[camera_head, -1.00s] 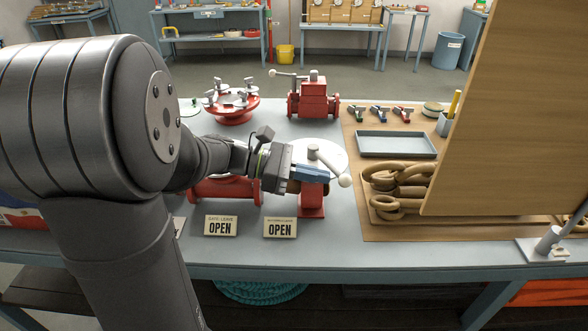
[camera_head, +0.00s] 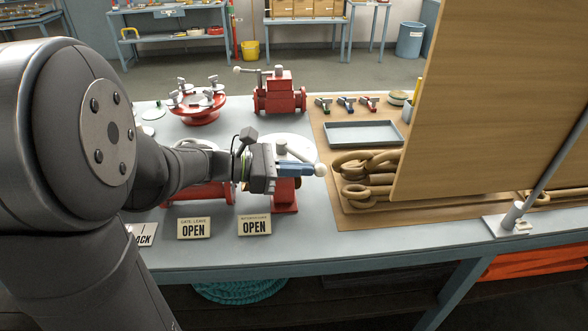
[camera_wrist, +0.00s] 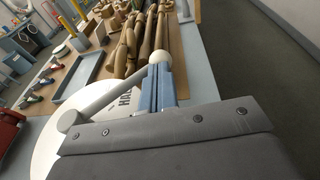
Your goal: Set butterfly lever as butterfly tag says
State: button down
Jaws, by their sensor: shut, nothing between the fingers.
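The butterfly valve is red (camera_head: 285,196) with a white round plate, and its pale lever (camera_head: 295,155) runs from a grey hub toward the near right, ending in a white ball knob (camera_head: 320,170). The butterfly tag (camera_head: 254,226) on the bench in front reads OPEN. My gripper (camera_head: 312,169) has its blue fingers shut and empty, low against the near side of the lever by the knob. In the wrist view the fingers (camera_wrist: 163,88) lie close to the lever (camera_wrist: 105,97) and knob (camera_wrist: 160,58); exact contact is unclear. Lettering starting "HA" shows on the plate (camera_wrist: 122,106), partly hidden.
A second tag (camera_head: 194,228), for the gate lever, also reads OPEN. A red valve with its own lever (camera_head: 280,94) stands behind. A grey tray (camera_head: 363,134), brown chain links (camera_head: 365,168) and a tilted wooden board (camera_head: 470,110) occupy the right side.

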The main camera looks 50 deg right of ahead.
jog(key=d+n+t+h, duration=0.1)
jog(key=s+d+n+t+h, duration=0.1)
jog(key=n+t, duration=0.1)
jog(key=d+n+t+h, duration=0.1)
jog(key=d+t, duration=0.1)
jog(key=shift+s, duration=0.25)
jog(key=shift+w+d+n+t+h, duration=0.15)
jog(key=shift+w+d+n+t, duration=0.05)
jog(key=shift+d+n+t, duration=0.8)
jog(key=shift+w+d+n+t+h, duration=0.1)
jog(key=shift+w+d+n+t, duration=0.1)
jog(key=shift+d+n+t, duration=0.8)
jog(key=shift+w+d+n+t+h, duration=0.2)
jog(key=shift+d+n+t, duration=0.45)
jog(key=shift+t, duration=0.65)
jog(key=shift+d, duration=0.25)
jog(key=shift+a+r, duration=0.1)
jog(key=shift+a, duration=0.05)
jog(key=s+a+r, duration=0.2)
jog(key=a, duration=1.1)
jog(key=shift+s+a+r, duration=0.2)
jog(key=shift+s, duration=0.1)
